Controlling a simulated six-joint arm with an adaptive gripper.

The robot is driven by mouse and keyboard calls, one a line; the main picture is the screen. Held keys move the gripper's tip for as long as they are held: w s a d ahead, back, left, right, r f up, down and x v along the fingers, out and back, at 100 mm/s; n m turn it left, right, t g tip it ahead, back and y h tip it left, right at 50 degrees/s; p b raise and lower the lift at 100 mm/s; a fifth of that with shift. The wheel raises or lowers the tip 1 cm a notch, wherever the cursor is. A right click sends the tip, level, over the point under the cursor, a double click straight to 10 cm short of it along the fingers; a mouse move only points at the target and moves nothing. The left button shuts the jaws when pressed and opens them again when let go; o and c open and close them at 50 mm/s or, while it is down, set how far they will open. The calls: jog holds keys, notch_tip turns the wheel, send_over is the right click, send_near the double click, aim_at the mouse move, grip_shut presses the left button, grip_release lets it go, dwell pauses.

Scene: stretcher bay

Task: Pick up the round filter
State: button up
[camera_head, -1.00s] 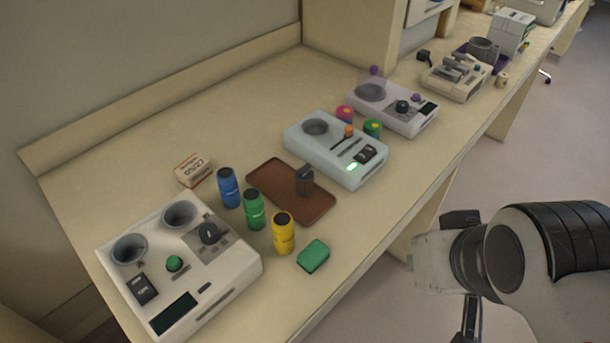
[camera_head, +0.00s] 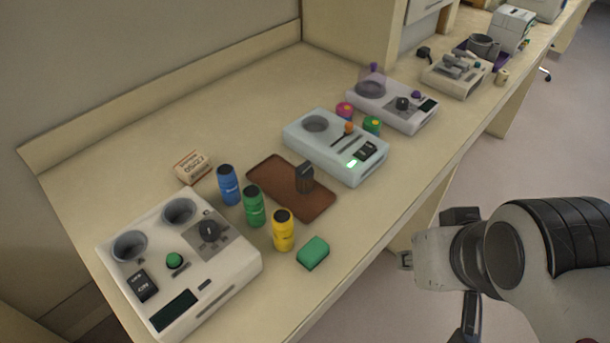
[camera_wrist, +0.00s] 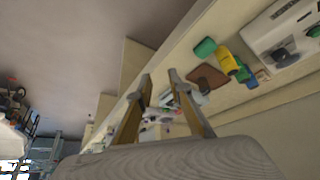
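I cannot tell for certain which thing is the round filter. Small round pieces, one pink (camera_head: 345,110) and one green (camera_head: 372,125), stand beside the pale middle device. A dark upright piece (camera_head: 304,178) stands on the brown tray (camera_head: 272,177). My gripper (camera_wrist: 160,77) has its two fingers apart with nothing held between them. In the head view my wrist is at the lower right, off the bench's front edge and well away from these pieces; the fingers there are mostly hidden.
A white two-cup device (camera_head: 225,270) is at the near left. Blue (camera_head: 228,185), green (camera_head: 254,206) and yellow (camera_head: 283,230) bottles, a green block (camera_head: 313,253) and a small box (camera_head: 193,167) surround the tray. More devices (camera_head: 395,105) stand farther back. The bench's back left is clear.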

jog(key=o, duration=0.6)
